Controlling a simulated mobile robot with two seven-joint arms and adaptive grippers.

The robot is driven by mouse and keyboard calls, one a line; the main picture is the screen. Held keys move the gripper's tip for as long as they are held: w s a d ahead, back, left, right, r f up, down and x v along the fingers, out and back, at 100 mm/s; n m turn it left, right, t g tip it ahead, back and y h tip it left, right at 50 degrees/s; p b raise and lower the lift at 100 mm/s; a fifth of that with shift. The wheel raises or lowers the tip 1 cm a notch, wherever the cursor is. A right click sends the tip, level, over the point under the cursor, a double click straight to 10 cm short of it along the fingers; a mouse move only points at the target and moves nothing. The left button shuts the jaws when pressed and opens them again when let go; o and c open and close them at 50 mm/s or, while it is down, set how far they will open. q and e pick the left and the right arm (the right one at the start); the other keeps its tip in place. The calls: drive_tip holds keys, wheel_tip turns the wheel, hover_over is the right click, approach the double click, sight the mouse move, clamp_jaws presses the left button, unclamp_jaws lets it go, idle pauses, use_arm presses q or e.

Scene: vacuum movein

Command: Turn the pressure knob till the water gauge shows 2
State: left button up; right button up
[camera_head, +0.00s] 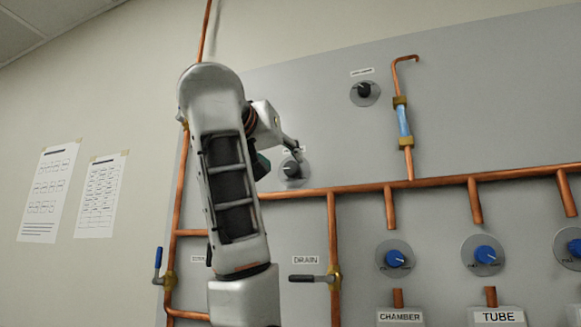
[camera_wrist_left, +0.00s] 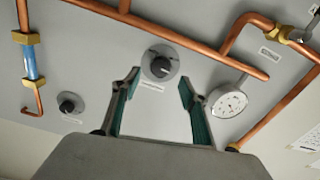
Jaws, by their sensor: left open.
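A black knob on a round grey plate (camera_head: 293,169) is on the grey wall panel; its label is too small to read. In the left wrist view the same knob (camera_wrist_left: 159,64) shows between the fingertips of my left gripper (camera_wrist_left: 160,81). The fingers are open, one on each side, with no visible contact. In the head view my left gripper (camera_head: 281,154) is partly hidden by my arm. A round white dial gauge (camera_wrist_left: 231,103) with a needle shows right of the knob in the left wrist view; its reading is too small to tell. My right gripper is out of view.
A second black knob (camera_head: 365,91) is higher on the panel, beside a blue sight tube (camera_head: 404,121). Copper pipes (camera_head: 350,188) cross below. Several blue knobs (camera_head: 395,258) and a drain valve lever (camera_head: 312,278) are lower.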

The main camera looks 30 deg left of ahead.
sight(290, 168)
use_arm(q)
drive_tip(key=p+x, duration=0.1)
drive_tip(key=x, duration=0.4)
drive_tip(key=shift+s+a, duration=0.1)
drive_tip(key=shift+w, duration=0.35)
drive_tip(key=c, duration=1.1)
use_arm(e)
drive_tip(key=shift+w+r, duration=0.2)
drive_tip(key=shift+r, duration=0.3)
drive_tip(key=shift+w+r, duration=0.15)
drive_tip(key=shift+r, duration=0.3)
